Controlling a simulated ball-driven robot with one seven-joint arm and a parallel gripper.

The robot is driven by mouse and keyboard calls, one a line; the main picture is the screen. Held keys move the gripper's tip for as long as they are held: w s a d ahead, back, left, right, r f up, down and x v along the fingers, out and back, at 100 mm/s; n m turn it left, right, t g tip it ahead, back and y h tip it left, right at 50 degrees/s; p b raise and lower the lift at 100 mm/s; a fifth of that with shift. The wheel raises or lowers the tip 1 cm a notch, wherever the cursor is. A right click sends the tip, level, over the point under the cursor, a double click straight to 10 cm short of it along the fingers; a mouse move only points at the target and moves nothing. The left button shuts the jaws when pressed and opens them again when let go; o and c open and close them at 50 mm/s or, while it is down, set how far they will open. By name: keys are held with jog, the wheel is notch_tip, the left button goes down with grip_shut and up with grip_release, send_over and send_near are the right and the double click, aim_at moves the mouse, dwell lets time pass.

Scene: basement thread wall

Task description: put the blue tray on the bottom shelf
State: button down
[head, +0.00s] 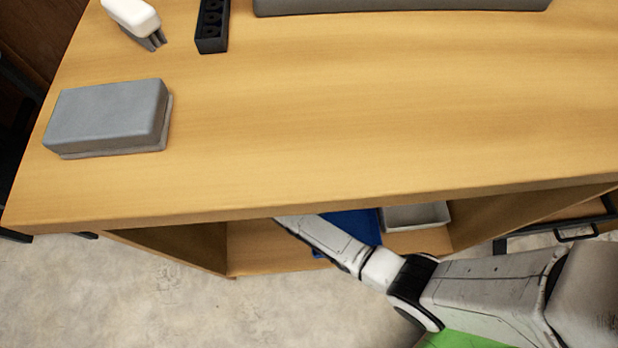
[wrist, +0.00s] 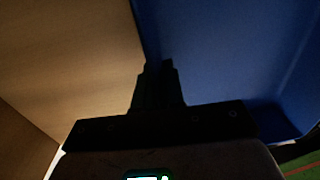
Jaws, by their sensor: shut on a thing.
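The blue tray (head: 357,226) shows partly in the head view, under the overhanging tabletop and behind my arm. It fills the right side of the wrist view (wrist: 225,60). My gripper (wrist: 157,68) is dark and shut on the tray's edge. In the head view the gripper is hidden under the tabletop edge. The bottom shelf (head: 262,252) is a wooden board low in the unit. The tray is over or on this shelf; I cannot tell whether it touches the board.
A grey tray (head: 418,216) sits right beside the blue tray on the shelf. The wooden tabletop (head: 380,110) overhangs my arm. On it are a grey box (head: 108,113), a brush (head: 135,20) and a black holder (head: 212,25). Shelf room shows left of the blue tray.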

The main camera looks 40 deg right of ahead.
jog(key=shift+f, duration=0.15)
jog(key=c, duration=1.2)
grip_release()
jog(key=shift+c, duration=0.2)
notch_tip(320, 180, up, 12)
jog(key=p, duration=0.7)
jog(key=s+d+r+m, duration=0.3)
jog(key=s+r+m, duration=0.4)
jog(key=m, duration=0.7)
jog(key=s+d+r+m+t, duration=0.1)
jog(key=s+d+r+m, duration=0.2)
jog(key=s+r+m, duration=0.4)
notch_tip(320, 180, up, 4)
jog(key=m, duration=0.8)
jog(key=shift+s+d, duration=0.25)
jog(key=shift+d, duration=0.1)
